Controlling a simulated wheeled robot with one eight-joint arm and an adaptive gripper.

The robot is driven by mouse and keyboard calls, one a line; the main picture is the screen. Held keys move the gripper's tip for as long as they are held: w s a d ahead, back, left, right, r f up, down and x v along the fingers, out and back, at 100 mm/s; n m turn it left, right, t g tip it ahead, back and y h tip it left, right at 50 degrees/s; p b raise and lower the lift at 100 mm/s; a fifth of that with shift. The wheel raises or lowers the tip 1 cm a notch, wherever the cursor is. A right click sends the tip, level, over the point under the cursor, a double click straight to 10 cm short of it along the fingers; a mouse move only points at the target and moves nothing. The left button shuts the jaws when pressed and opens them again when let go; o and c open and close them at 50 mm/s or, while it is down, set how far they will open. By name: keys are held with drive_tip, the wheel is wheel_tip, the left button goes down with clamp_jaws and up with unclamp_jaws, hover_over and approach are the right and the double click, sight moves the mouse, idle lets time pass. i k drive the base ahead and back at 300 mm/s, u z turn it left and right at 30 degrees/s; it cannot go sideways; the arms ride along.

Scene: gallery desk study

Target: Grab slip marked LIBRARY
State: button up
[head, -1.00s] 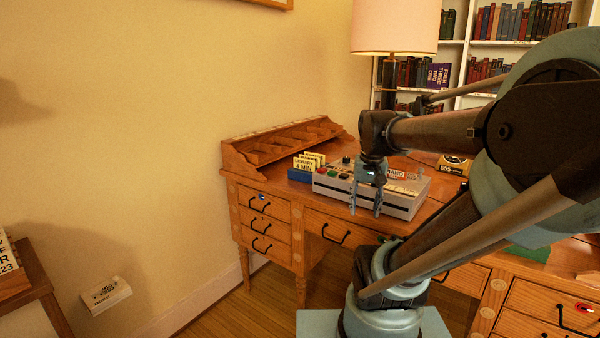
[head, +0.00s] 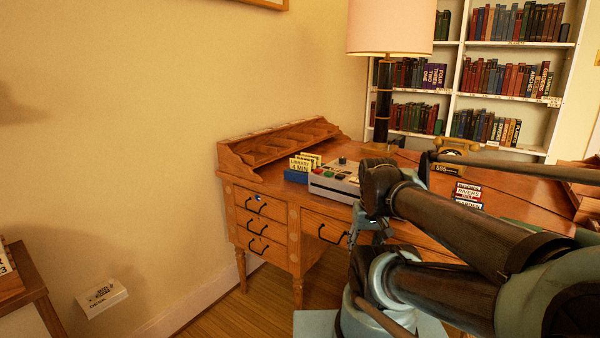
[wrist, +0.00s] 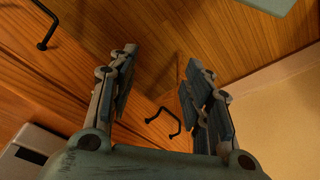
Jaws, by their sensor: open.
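The yellow slip marked LIBRARY (head: 299,164) stands upright in a small blue holder (head: 296,176) on the left part of the desk, with other yellow slips behind it. My gripper (wrist: 155,95) is open and empty in the wrist view, its two fingers apart in front of the desk's wooden drawer fronts. In the head view my gripper (head: 367,226) is partly hidden by my arm, low and to the right of the holder, apart from the slip. The slip does not show in the wrist view.
A grey box with buttons (head: 336,178) stands right of the holder. The wooden rack (head: 280,145) is behind it. Black drawer handles (head: 333,235) stick out in front.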

sight(305, 166)
drive_tip(key=z, duration=1.1)
drive_tip(key=k, duration=1.05)
drive_tip(key=u, duration=1.15)
drive_tip(key=i, duration=1)
drive_tip(key=z, duration=0.05)
